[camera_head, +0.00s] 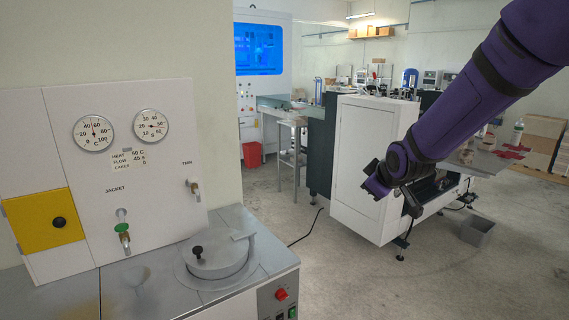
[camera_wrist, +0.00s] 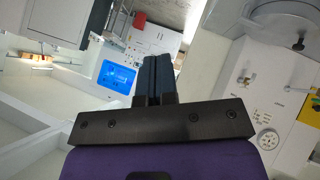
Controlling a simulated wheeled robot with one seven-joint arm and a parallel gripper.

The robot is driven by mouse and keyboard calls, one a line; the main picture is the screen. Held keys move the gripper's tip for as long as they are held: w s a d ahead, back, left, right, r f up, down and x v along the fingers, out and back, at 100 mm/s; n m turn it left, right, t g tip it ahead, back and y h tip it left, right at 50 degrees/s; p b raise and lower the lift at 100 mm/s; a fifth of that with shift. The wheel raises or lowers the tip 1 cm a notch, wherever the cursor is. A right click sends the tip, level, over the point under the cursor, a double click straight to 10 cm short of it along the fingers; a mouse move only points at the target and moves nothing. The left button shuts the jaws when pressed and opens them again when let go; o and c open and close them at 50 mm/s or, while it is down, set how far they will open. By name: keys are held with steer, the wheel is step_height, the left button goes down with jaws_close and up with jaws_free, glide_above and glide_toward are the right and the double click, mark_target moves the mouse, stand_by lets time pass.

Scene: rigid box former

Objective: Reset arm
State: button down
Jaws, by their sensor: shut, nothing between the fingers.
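My purple arm reaches in from the upper right of the head view and hangs out in front of the white machine cabinet. My gripper (camera_wrist: 153,78) shows in the wrist view with its two dark fingers together and nothing between them. In the head view the arm's dark end is near the cabinet's right side, and the fingers are too small there to make out clearly. The gripper appears apart from every surface.
A panel with two gauges (camera_head: 94,133) stands at left above a metal counter with a round lidded vessel (camera_head: 215,256). A white machine cabinet (camera_head: 362,165) stands behind my arm. A red bin (camera_head: 252,154) and a grey bin (camera_head: 476,232) are on the floor. The central floor is clear.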

steer(key=s+d+r+m+g+h, duration=0.1)
steer(key=s+d+r+m, duration=0.15)
steer(key=s+r, duration=0.4)
steer(key=s+d+r+m+g, duration=0.1)
steer(key=s+d+r+m, duration=0.15)
steer(key=s, duration=0.65)
steer(key=s+d+r+m+g, duration=0.1)
steer(key=s+m, duration=0.1)
steer(key=s, duration=0.8)
steer(key=s+d+r+m+g, duration=0.1)
steer(key=s+d+m, duration=0.1)
steer(key=s, duration=0.8)
steer(key=shift+s+m+h, duration=0.15)
steer(key=shift+m+h, duration=0.15)
steer(key=shift+r, duration=0.1)
